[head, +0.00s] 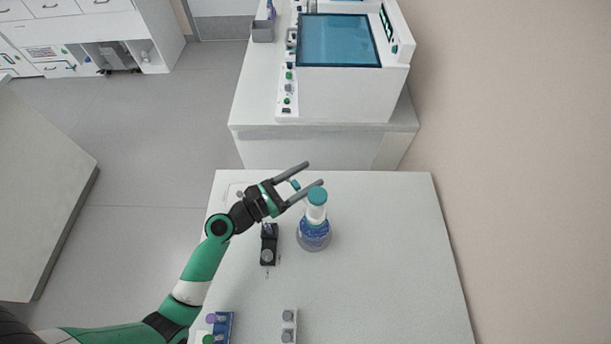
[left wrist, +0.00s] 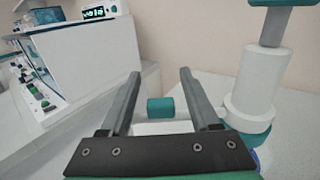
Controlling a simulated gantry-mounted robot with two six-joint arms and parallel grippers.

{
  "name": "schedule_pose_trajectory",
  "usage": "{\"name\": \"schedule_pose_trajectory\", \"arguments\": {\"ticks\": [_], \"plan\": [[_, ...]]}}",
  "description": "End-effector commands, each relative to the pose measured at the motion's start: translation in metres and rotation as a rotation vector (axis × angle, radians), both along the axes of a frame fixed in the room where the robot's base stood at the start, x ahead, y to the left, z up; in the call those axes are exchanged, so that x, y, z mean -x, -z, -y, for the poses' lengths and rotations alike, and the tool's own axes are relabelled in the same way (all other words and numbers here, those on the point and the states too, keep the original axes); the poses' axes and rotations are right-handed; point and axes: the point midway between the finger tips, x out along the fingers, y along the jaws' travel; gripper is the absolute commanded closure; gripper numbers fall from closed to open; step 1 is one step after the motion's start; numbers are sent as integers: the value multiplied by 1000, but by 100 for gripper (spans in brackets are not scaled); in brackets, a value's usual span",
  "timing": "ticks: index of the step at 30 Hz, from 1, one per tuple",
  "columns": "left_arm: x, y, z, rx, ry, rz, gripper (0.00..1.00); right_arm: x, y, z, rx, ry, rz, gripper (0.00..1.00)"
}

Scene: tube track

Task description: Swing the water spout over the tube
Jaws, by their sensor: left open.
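The bottle (head: 313,236) holds blue liquid and has a white neck and a teal top; it stands upright on the table. Its white neck (left wrist: 258,80) fills the right of the left wrist view. My left gripper (head: 306,174) is open beside the bottle's top, fingers pointing right and away. A short teal piece (head: 295,185) shows between the fingers and also in the left wrist view (left wrist: 160,107); it may be the spout's end, and I cannot tell whether the fingers touch it. A small black stand (head: 268,248) is left of the bottle; I cannot make out a tube in it.
A blue rack (head: 224,325) with coloured caps and a grey strip with round knobs (head: 288,326) lie at the table's near edge. A white machine (head: 350,90) with a blue window stands on a bench beyond. The table's right side (head: 400,240) is clear.

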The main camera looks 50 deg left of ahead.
Motion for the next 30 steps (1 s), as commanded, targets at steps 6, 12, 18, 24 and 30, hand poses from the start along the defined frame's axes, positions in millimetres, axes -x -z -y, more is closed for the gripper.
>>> {"name": "schedule_pose_trajectory", "arguments": {"ticks": [6, 12, 18, 24, 30], "plan": [[0, 0, 0, 0, 0, 0, 68, 0, 0, 0, 0, 0, 0, 50], [0, 0, 0, -1, 0, 0, 100, 0, 0, 0, 0, 0, 0, 50], [0, 0, 0, -1, 0, -1, 100, 0, 0, 0, 0, 0, 0, 50], [1, 0, 0, -1, 0, -1, 100, 0, 0, 0, 0, 0, 0, 50], [1, 1, 0, -1, 0, -1, 100, 0, 0, 0, 0, 0, 0, 50]]}}
